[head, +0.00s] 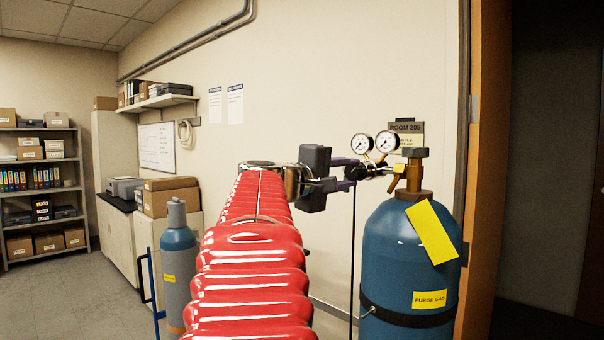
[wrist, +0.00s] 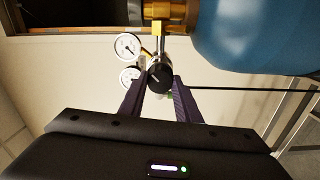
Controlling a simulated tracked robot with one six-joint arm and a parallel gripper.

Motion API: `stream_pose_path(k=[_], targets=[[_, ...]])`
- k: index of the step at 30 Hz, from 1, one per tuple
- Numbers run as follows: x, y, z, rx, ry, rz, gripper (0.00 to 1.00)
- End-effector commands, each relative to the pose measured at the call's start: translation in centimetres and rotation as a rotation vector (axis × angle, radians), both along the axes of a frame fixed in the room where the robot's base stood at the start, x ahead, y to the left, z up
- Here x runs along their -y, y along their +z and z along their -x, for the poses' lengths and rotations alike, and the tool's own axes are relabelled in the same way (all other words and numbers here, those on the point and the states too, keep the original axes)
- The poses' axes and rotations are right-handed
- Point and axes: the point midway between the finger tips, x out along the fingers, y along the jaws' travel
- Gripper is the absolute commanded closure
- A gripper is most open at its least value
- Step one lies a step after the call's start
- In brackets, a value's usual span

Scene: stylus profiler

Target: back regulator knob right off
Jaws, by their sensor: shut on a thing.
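The regulator knob (wrist: 160,77) is black and round with a pale mark on its face, in the wrist view. My gripper (wrist: 158,92) is shut on the knob, with one purple finger on each side of it. In the head view my gripper (head: 358,172) reaches the regulator from the left, and the knob is mostly hidden there by the fingers. The regulator carries two round white gauges (head: 362,144), joined by a brass fitting (head: 414,176) to the large blue gas cylinder (head: 400,250). The gauges (wrist: 128,46) also show beside the knob in the wrist view.
A yellow tag (head: 432,230) hangs on the large cylinder, which a black strap holds. A thin dark hose (head: 353,250) hangs below the regulator. A smaller blue-grey cylinder (head: 178,262) stands at left. A wooden door frame (head: 486,150) is close on the right.

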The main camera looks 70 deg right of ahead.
Motion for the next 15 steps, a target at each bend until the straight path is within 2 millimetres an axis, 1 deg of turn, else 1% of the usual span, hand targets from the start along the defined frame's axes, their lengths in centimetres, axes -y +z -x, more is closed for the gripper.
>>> stream_pose_path(k=[15], targets=[[-0.01,0.03,0.01,-0.357,0.0,-0.154,0.97]])
